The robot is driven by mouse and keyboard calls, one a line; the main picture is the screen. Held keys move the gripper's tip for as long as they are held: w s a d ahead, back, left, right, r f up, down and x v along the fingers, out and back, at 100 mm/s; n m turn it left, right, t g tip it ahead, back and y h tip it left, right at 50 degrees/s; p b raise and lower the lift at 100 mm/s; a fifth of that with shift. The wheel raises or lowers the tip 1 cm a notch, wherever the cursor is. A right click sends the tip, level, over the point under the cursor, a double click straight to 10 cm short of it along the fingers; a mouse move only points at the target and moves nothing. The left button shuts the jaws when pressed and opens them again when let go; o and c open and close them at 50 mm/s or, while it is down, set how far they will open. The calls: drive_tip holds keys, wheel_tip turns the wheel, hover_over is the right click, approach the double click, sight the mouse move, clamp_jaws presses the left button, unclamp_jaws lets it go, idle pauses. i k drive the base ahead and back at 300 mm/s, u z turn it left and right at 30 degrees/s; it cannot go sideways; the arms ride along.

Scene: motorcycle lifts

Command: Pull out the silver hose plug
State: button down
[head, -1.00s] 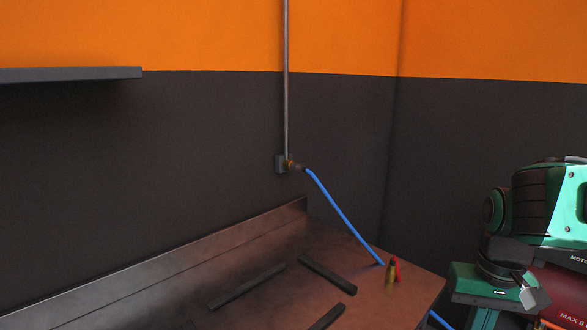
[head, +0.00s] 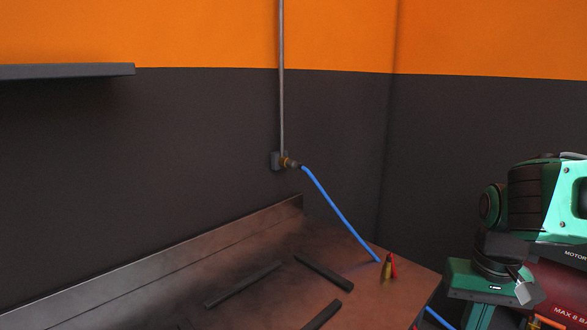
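The hose plug (head: 294,164) is a small greyish piece at the upper end of the blue hose (head: 338,212). It sits at a brass-coloured fitting (head: 284,162) on the dark wall, at the foot of a thin vertical pipe (head: 281,90). The plug and fitting look joined, but they are too small to tell how. The hose slants down right to the workbench, near a brass and red nozzle (head: 387,268). My gripper is not in view.
The brown workbench (head: 275,240) has a raised back edge, with several dark bars (head: 243,284) on it. A dark shelf (head: 65,71) hangs at upper left. A green and black machine (head: 525,205) stands at right. The space before the plug looks clear.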

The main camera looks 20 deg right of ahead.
sight(291, 164)
drive_tip(key=u, duration=1.3)
drive_tip(key=k, duration=0.95)
drive_tip(key=z, duration=1.45)
drive_tip(key=i, duration=1)
